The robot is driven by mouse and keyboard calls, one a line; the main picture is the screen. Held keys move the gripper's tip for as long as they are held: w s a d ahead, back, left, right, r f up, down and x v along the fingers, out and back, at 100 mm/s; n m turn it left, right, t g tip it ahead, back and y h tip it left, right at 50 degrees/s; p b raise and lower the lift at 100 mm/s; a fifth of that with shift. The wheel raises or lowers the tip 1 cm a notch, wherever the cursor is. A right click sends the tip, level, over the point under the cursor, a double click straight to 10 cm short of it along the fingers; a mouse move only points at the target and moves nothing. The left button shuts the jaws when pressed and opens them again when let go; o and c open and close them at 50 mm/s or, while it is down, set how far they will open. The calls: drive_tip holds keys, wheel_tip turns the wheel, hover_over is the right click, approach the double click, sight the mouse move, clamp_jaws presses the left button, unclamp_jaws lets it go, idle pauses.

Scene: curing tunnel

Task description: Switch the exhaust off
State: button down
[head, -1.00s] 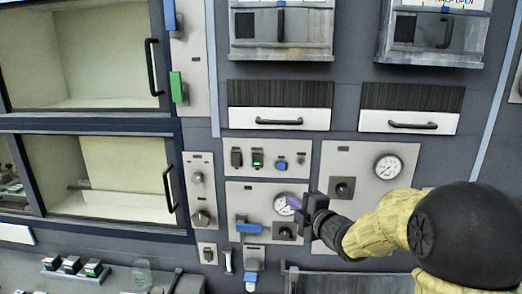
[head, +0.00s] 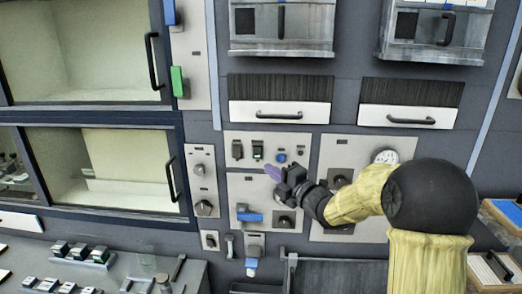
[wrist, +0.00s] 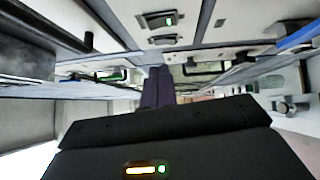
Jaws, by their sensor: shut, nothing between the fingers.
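A grey switch panel (head: 230,136) on the wall carries a dark rocker switch (head: 237,150), another rocker with a small green light (head: 257,150), a blue knob (head: 281,157) and a small dark knob (head: 300,153). Labels are too small to read, so I cannot tell which one is the exhaust. My gripper (head: 272,173) is shut and empty, just below this panel; contact cannot be told. In the wrist view its purple-dark fingers (wrist: 157,88) are together, and a lit green rocker (wrist: 168,20) shows above them.
Another gauge (head: 385,157) is at right. White drawers (head: 279,112) are above, glass-fronted chambers (head: 100,170) at left, a console (head: 135,268) below.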

sight(261, 155)
drive_tip(key=w+a+p, duration=0.1)
drive_tip(key=w+p, duration=0.1)
drive_tip(key=w+a+p, duration=0.1)
drive_tip(key=w+p, duration=0.1)
drive_tip(key=w, duration=0.1)
drive_tip(key=w+a+r+p, duration=0.1)
drive_tip(key=w+p, duration=0.1)
drive_tip(key=shift+w+a+r, duration=0.1)
drive_tip(key=shift+w+a, duration=0.05)
drive_tip(key=shift+a, duration=0.15)
drive_tip(key=shift+w, duration=0.35)
drive_tip(key=shift+a+f, duration=0.2)
